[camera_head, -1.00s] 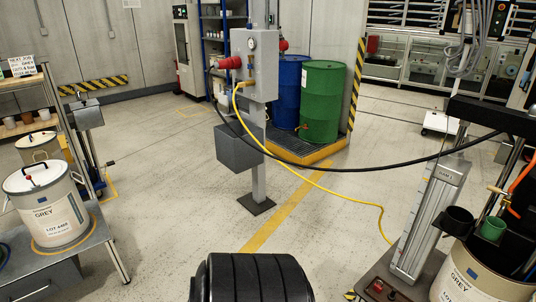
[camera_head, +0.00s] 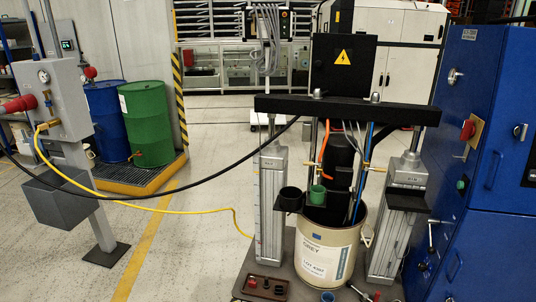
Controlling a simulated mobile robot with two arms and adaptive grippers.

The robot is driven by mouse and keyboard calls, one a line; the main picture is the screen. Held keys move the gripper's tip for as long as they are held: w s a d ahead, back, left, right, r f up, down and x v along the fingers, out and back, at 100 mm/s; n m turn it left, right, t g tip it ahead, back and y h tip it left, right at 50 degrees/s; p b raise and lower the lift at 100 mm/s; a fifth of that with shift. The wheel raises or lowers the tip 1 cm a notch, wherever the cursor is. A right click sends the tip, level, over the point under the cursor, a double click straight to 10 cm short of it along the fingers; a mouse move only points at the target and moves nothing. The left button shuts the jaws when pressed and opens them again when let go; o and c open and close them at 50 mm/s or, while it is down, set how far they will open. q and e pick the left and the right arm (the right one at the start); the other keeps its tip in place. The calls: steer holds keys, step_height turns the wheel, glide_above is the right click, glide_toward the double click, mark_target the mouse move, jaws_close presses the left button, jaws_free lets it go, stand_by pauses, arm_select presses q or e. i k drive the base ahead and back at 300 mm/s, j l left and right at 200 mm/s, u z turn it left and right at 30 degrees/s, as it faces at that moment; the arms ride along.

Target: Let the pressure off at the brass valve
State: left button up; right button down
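The drum pump stands right of centre, with a black crossbeam (camera_head: 345,108) on two grey cylinder columns, the left one (camera_head: 270,200) and the right one (camera_head: 396,225). A cream drum (camera_head: 328,253) labelled GREY stands between them under the black pump body (camera_head: 340,160). A small brass fitting (camera_head: 368,166) sits by the blue hose on the pump's right side. Another brass-coloured piece (camera_head: 311,163) sits by the orange hose (camera_head: 324,143) on the left. Both are too small to tell which is the valve or how it is set. Neither of my grippers is in view.
A blue cabinet (camera_head: 480,130) stands close on the right. A grey post box (camera_head: 50,98) stands at left, with a yellow hose (camera_head: 170,210) and a black cable (camera_head: 200,197) running toward the pump.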

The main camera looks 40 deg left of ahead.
mark_target(310, 163)
steer(key=i+j+u, duration=0.25)
steer(key=u, duration=0.2)
steer(key=i+j+u, duration=0.1)
steer(key=i+u, duration=0.15)
steer(key=u, duration=0.2)
